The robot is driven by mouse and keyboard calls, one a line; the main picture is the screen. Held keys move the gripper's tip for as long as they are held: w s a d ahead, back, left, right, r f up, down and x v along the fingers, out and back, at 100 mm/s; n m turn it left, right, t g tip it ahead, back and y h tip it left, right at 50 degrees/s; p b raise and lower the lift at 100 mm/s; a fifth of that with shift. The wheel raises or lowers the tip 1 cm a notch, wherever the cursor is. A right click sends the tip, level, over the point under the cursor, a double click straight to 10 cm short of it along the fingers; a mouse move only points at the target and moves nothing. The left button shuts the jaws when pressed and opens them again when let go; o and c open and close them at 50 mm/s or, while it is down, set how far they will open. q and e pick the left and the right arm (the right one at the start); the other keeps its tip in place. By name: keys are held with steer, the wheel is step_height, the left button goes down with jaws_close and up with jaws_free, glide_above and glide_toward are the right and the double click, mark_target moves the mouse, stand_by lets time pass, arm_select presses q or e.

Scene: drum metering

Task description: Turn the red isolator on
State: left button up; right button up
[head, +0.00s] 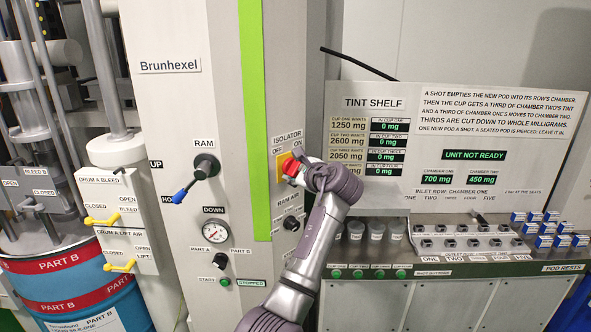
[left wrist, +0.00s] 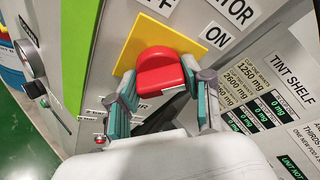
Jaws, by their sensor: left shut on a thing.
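The red isolator knob (head: 290,167) sits on a yellow plate (head: 280,163) on the grey cabinet, under the ISOLATOR label with OFF on the left and ON on the right. In the left wrist view the red knob (left wrist: 160,72) lies between the fingers of my left gripper (left wrist: 163,82), which is shut on it. In the head view my left gripper (head: 303,171) covers part of the knob. I cannot tell for sure which mark the knob points to. My right gripper is in neither view.
The RAM lever (head: 197,175) with a blue tip, a gauge (head: 216,232) and the RAM AIR knob (head: 291,223) are near the isolator. The tint shelf panel (head: 400,185) stands close at right; its display (head: 474,155) reads UNIT NOT READY. Cups and blue-topped pods stand below.

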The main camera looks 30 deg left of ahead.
arm_select(q)
steer(key=shift+f, duration=0.1)
stand_by(0.4)
steer(key=o, duration=1.2)
steer(key=shift+c, duration=0.2)
steer(key=v, duration=1.2)
steer(key=shift+w, duration=0.15)
